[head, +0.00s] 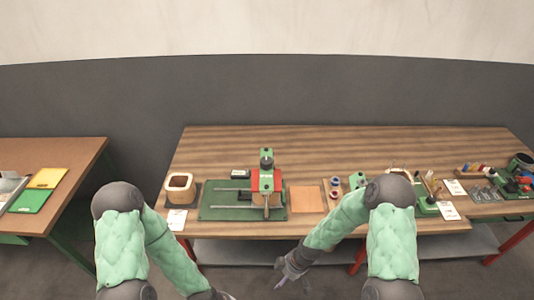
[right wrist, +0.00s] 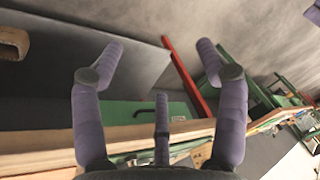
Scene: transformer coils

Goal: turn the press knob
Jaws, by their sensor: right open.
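The press (head: 266,183) stands on a green base plate (head: 215,212) in the middle of the wooden table. It has a green head with a dark round part on top, a red block and a grey bar at its front. Which part is the knob is too small to tell. My right gripper (head: 291,274) is in front of the table's front edge, low and apart from the press. In the right wrist view its purple fingers (right wrist: 158,58) are spread with nothing between them. My left arm runs down to the bottom edge, and its gripper is cut off.
A wooden coil frame (head: 180,187) stands left of the press. An orange pad (head: 307,199) and small spools (head: 335,182) are to its right. More parts crowd the table's right end. The back of the table (head: 330,145) is clear. A brown table (head: 70,155) stands at left.

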